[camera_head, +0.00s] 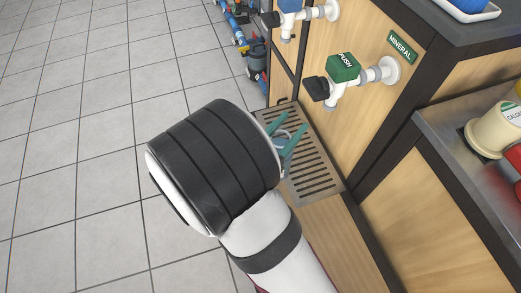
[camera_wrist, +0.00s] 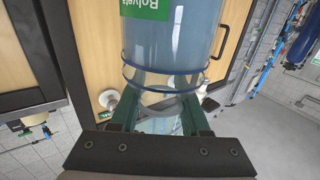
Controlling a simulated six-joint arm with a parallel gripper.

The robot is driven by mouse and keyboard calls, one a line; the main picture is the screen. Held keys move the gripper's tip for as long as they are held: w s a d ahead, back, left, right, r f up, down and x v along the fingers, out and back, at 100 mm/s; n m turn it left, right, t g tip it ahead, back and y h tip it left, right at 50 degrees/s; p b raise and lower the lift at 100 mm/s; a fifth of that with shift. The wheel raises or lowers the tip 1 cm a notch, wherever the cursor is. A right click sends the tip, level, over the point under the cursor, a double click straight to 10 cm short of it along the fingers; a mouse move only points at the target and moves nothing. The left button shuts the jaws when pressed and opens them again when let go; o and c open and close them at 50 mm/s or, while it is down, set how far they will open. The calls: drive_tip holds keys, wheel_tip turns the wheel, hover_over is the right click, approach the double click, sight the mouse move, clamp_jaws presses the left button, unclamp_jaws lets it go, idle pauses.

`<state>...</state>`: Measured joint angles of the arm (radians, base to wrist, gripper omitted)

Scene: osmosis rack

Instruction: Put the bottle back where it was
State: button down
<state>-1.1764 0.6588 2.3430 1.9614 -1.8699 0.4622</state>
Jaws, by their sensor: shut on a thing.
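My gripper (camera_head: 286,144) is at the slotted metal drip tray (camera_head: 311,170), seen from above in the head view. Its green fingers are shut on a clear, bluish bottle, of which only a small glassy part (camera_head: 281,140) shows there; my wrist hides the rest. In the wrist view the bottle (camera_wrist: 168,42) is large, with a green label reading roughly "Bolvela". The fingers (camera_wrist: 162,110) are on either side of its narrower clear end. I cannot tell whether the bottle touches the tray.
A green-topped PUSH tap (camera_head: 343,68) and a blue-topped tap (camera_head: 290,8) stick out from the wooden panel. A MINERAL sign (camera_head: 402,47) is beside them. A metal counter with a cream container (camera_head: 493,130) is at right. Tiled floor (camera_head: 80,130) lies open at left.

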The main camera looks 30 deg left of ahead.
drive_tip(key=s+a+f, duration=0.1)
drive_tip(key=a+f, duration=0.6)
drive_tip(key=f, duration=0.1)
drive_tip(key=shift+s+f, duration=0.2)
drive_tip(key=shift+f, duration=0.2)
drive_tip(key=shift+c, duration=1.9)
unclamp_jaws()
